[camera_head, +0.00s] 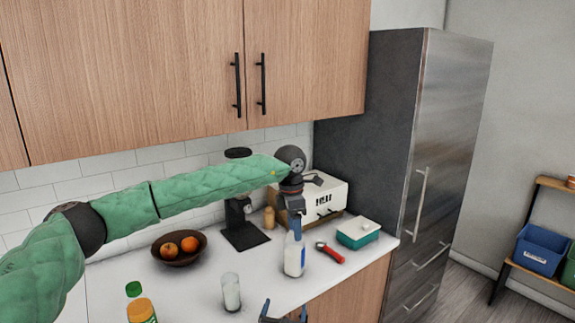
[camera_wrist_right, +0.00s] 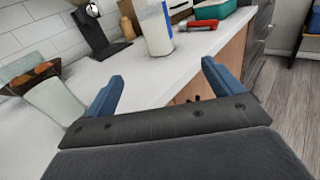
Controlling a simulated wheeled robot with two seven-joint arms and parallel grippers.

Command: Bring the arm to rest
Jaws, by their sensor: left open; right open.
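My left arm in its green sleeve reaches across the counter from the left. My right gripper (camera_head: 270,310) is at the bottom edge of the head view. In the right wrist view its blue fingers (camera_wrist_right: 161,82) are apart and empty.
On the white counter (camera_head: 200,290) are a fruit bowl (camera_head: 178,257), a glass (camera_head: 231,292), a coffee machine (camera_head: 245,235), a toaster (camera_head: 320,197), a red-handled tool (camera_head: 330,253) and a teal box (camera_head: 357,234). A bottle (camera_head: 139,308) stands in front. Cabinets hang above; a fridge (camera_head: 440,150) stands right.

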